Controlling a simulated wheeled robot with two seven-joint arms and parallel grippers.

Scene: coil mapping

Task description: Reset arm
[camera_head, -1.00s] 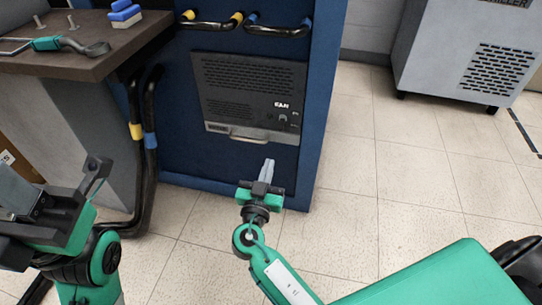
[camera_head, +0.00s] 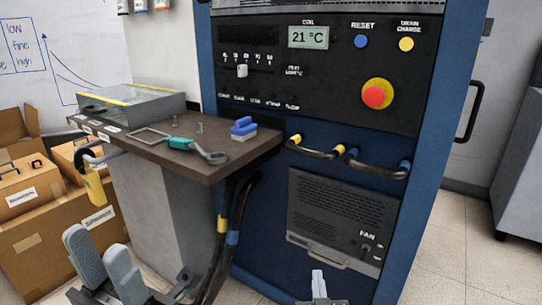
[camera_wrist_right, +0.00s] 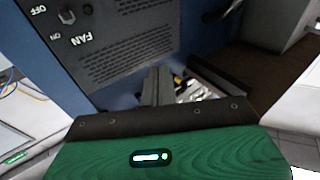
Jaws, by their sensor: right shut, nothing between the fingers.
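My left gripper (camera_head: 103,268) is at the bottom left of the head view. Its two grey fingers stand apart with nothing between them. My right gripper (camera_head: 318,284) is at the bottom centre, in front of the blue cabinet's lower part. Its fingers are together and empty. In the right wrist view, the shut fingers (camera_wrist_right: 157,86) point toward the cabinet beside the dark fan panel (camera_wrist_right: 140,35). The fan panel also shows in the head view (camera_head: 338,213), above and behind the right gripper. Most of both arms is outside the head view.
The blue cabinet (camera_head: 420,190) carries a 21 °C display (camera_head: 310,37), a red stop button (camera_head: 374,96) and hoses (camera_head: 318,152). A brown shelf (camera_head: 215,168) holds a green-handled tool (camera_head: 185,144) and a blue-and-white block (camera_head: 243,129). Cardboard boxes (camera_head: 60,235) stand left. Floor (camera_head: 450,235) is clear at right.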

